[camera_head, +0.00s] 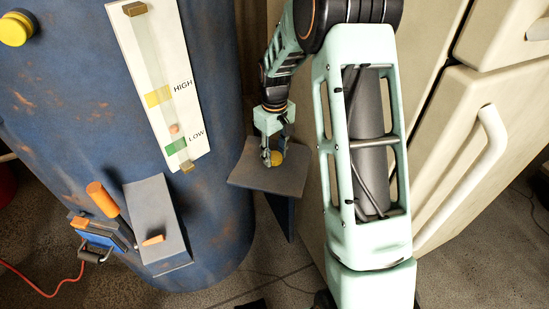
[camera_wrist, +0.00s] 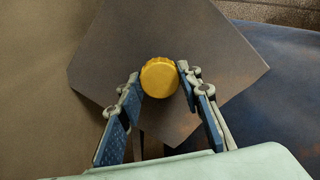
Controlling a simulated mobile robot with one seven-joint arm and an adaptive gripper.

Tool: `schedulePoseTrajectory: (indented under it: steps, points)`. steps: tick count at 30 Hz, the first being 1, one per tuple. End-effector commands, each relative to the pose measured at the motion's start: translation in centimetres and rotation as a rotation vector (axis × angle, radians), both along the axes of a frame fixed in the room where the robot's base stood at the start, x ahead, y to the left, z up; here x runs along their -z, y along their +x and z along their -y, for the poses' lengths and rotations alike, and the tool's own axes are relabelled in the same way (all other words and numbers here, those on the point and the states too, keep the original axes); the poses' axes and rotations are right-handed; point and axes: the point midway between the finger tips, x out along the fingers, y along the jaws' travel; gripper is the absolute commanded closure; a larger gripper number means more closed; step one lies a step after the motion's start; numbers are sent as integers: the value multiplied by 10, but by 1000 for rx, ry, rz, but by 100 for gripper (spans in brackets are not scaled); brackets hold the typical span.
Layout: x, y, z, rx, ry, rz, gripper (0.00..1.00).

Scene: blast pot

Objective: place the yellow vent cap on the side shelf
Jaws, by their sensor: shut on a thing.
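The yellow vent cap (camera_wrist: 160,78) is round with a ridged rim and sits between the two blue-padded fingertips of my gripper (camera_wrist: 158,86). My gripper is shut on it. In the head view the cap (camera_head: 277,159) shows beside the fingers of my gripper (camera_head: 271,157), low over the grey side shelf (camera_head: 265,181). In the wrist view the shelf (camera_wrist: 210,45) spreads out behind the cap, with the cap well inside its edges. I cannot tell whether the cap touches the shelf, as its underside is hidden.
The blue tank (camera_head: 215,120) stands left of the shelf, with a level gauge (camera_head: 160,95) and a grey bracket (camera_head: 155,215) with orange-handled parts. Another yellow cap (camera_head: 15,29) is at the upper left. A cream cabinet (camera_head: 450,130) stands right. The shelf around the gripper looks clear.

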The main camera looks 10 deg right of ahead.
Motion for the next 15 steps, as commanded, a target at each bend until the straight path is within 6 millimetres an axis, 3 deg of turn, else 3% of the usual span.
schedulePoseTrajectory:
  steps: [2, 13, 14, 15]
  points:
    - [11, 0, 0, 0, 0, 1, 100]
    - [14, 0, 0, 0, 0, 1, 100]
    - [14, 0, 0, 0, 0, 1, 66]
    - [13, 0, 0, 0, 0, 1, 62]
